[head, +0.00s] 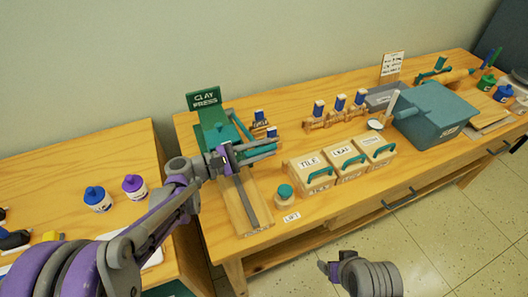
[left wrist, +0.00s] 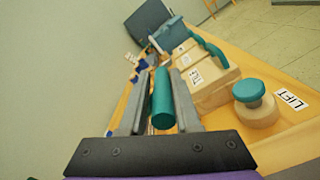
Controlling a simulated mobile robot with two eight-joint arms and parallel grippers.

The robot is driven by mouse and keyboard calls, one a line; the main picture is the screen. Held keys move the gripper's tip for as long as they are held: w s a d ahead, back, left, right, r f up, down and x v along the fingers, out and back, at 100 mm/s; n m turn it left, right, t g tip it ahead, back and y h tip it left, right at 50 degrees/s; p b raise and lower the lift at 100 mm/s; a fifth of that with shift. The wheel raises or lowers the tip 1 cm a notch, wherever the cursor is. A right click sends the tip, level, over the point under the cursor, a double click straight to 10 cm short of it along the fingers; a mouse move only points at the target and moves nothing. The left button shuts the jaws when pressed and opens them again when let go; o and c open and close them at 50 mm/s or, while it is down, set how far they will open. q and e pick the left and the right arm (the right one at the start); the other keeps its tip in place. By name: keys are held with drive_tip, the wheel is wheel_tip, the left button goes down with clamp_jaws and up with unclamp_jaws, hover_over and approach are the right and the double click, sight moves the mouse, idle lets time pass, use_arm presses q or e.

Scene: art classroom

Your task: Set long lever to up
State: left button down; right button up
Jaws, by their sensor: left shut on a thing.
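The teal clay press (head: 213,132) stands at the back left of the long table, with a sign reading CLAY PRESS (head: 204,98). My left gripper (head: 274,148) is beside the press, above its wooden base. In the left wrist view a teal cylindrical handle (left wrist: 161,100) lies between the two grey fingers, which are shut on it. I take it as the long lever's handle; its far end and link to the press are hidden. A dark grey bar (head: 247,200) runs along the wooden base. My right gripper (head: 328,268) is low in front of the table; its opening is unclear.
A teal knob on a round wooden base (head: 285,192) stands by a LIFT label (head: 291,217). Wooden boxes with teal handles (head: 345,160) stand to the right. A teal bin (head: 437,108) is farther right. Paint bottles (head: 134,186) stand on the left table.

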use_arm(q)
drive_tip(key=w+r+n+p, duration=0.1)
drive_tip(key=r, duration=0.1)
drive_tip(key=w+a+r+n+p, duration=0.1)
drive_tip(key=r, duration=0.2)
drive_tip(key=w+r+n+p, duration=0.1)
drive_tip(key=r, duration=0.2)
drive_tip(key=shift+w+a+p, duration=0.25)
drive_tip(key=shift+p, duration=0.15)
drive_tip(key=w+a+r+n+p, duration=0.4)
drive_tip(key=w+r+n, duration=0.1)
drive_tip(key=w, duration=0.5)
drive_tip(key=w+a+r+n+p, duration=0.4)
drive_tip(key=w+r, duration=0.3)
drive_tip(key=w, duration=0.3)
drive_tip(key=shift+w+a+r+n+p, duration=0.25)
drive_tip(key=shift+w+a+n+p, duration=0.1)
drive_tip(key=shift+n, duration=0.35)
use_arm(e)
drive_tip(key=w+r+t, duration=0.1)
drive_tip(key=w+r, duration=0.2)
drive_tip(key=r, duration=1.2)
drive_tip(key=shift+w, duration=0.25)
use_arm(q)
drive_tip(key=c, duration=0.7)
unclamp_jaws()
